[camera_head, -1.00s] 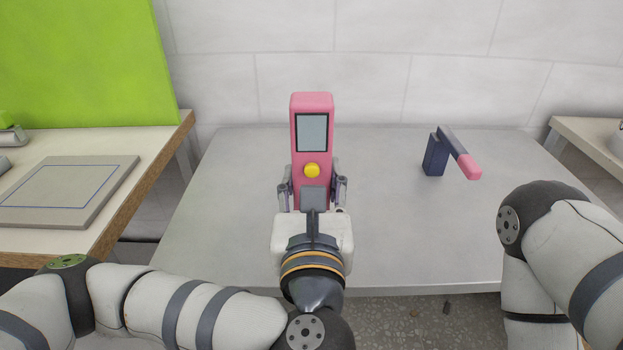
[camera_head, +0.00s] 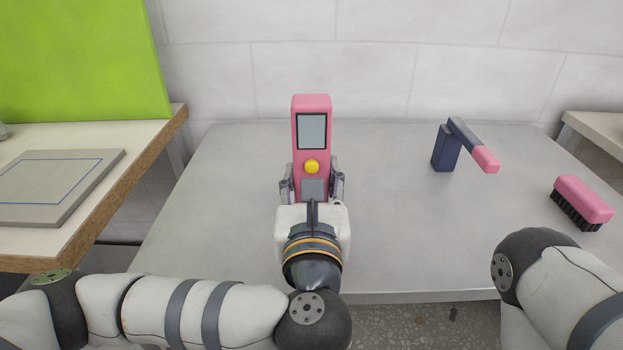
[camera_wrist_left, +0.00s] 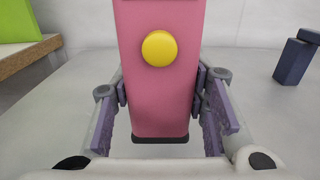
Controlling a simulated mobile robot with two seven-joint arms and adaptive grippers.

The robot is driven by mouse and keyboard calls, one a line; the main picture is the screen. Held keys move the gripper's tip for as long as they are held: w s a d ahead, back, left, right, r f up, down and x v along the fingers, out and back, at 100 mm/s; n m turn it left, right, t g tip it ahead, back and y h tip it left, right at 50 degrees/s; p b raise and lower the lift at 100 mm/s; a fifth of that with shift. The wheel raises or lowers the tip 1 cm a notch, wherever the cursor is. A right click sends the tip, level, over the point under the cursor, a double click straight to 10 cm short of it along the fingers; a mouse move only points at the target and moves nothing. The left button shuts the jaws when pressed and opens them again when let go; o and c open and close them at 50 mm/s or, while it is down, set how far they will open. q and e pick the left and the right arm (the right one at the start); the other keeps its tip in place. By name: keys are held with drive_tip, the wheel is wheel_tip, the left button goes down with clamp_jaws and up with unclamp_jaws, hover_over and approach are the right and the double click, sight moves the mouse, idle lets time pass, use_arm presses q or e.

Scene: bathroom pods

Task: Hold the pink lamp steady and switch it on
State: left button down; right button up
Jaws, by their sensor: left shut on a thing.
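The pink lamp (camera_head: 312,102) is a tall, upright block with a pale grey screen and a round yellow button (camera_head: 311,167) on the face toward me. My left gripper (camera_head: 312,187) is shut on its lower part, one finger on each side. In the left wrist view the gripper's purple fingers (camera_wrist_left: 164,102) flank the pink lamp (camera_wrist_left: 158,98) below the button (camera_wrist_left: 159,48). Its dark bottom edge shows there; I cannot tell whether it touches the table. I see no clear glow on the lamp. My right gripper is out of view; only part of that arm shows.
The grey table (camera_head: 236,220) is bare around the lamp. A dark blue stand with a pink-tipped bar (camera_head: 445,150) and a pink brush (camera_head: 582,203) are on the right. A wooden-edged counter (camera_head: 130,195) with a flat grey plate (camera_head: 60,190) is at left.

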use_arm(q)
drive_tip(key=shift+w+f+b, duration=1.15)
drive_tip(key=shift+w+f, duration=0.4)
drive_tip(key=shift+w+f+b, duration=0.2)
drive_tip(key=shift+w+b, duration=0.1)
drive_tip(key=shift+w, duration=0.15)
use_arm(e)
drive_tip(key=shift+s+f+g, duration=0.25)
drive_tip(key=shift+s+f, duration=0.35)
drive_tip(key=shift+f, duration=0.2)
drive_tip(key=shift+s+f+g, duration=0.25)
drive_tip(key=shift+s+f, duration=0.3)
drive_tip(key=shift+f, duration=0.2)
use_arm(q)
drive_tip(key=shift+f, duration=0.3)
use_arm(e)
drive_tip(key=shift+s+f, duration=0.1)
use_arm(q)
drive_tip(key=c, duration=1.1)
unclamp_jaws()
drive_tip(key=c, duration=1.1)
